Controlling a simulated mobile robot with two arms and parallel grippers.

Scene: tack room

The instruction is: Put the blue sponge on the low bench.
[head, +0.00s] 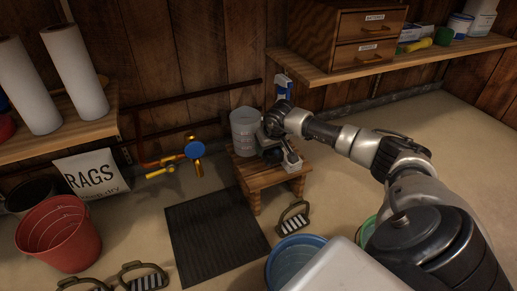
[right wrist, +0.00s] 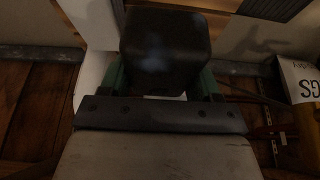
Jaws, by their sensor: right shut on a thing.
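The low bench (head: 257,186) is a small slatted wooden one against the back wall, beside a dark ribbed mat. My right gripper (head: 271,149) is over its top, just right of a pale tub. In the right wrist view my right gripper (right wrist: 165,78) is shut on a dark block, the blue sponge (right wrist: 165,45); shadow hides its colour. In the head view the gripper mostly hides the sponge, and I cannot tell whether it touches the bench. My left gripper is not in view.
The pale tub (head: 244,131) stands on the bench's back left. A white item (head: 293,161) shows at its right edge. A stirrup (head: 293,217) and a blue bucket (head: 291,262) are in front. The dark mat (head: 215,237) lies left; open floor is at right.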

